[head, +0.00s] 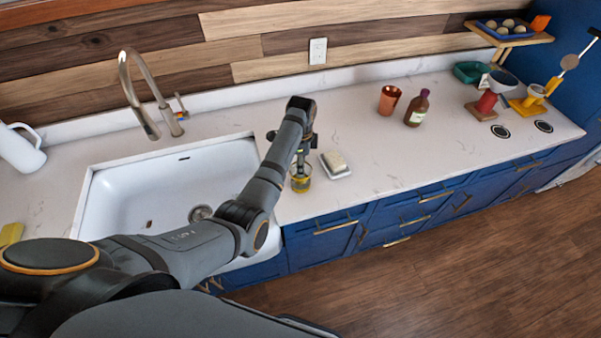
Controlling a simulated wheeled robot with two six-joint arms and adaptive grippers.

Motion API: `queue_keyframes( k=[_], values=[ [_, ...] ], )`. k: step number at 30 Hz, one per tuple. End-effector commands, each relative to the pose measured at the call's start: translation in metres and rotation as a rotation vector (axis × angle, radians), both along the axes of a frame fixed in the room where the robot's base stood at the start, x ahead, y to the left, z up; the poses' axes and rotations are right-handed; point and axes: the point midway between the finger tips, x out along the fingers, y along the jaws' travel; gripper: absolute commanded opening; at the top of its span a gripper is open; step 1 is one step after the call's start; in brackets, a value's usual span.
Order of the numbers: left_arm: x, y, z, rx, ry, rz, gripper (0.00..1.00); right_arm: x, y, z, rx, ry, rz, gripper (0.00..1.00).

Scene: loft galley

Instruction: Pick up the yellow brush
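A small yellow object (301,184), which looks like the yellow brush, stands on the white counter just right of the sink. Its upper part is partly covered by my gripper. My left gripper (301,160) points down right over it, at the end of the arm that comes in from the left. The fingers are small and dark here, and I cannot tell whether they are open or closed on it. My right gripper is not in view.
A white dish with a pale block (335,163) stands close to the right of the yellow object. The sink (130,200) and its tap (150,95) are to the left. A copper cup (389,100) and a brown bottle (417,108) stand farther right. The counter between is clear.

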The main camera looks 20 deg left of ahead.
Motion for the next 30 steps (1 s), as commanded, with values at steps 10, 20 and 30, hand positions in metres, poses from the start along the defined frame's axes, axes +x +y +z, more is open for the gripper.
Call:
queue_keyframes(
  k=[10,20,30],
  values=[
    [0.000,0.000,0.000,0.000,0.000,0.000,0.13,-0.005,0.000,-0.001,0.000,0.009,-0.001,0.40],
    [0.000,0.000,0.000,0.000,-0.001,0.000,0.00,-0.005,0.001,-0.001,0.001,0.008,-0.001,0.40],
    [0.011,-0.001,0.024,0.000,-0.004,0.005,0.00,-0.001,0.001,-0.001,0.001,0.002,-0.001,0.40]
  ],
)
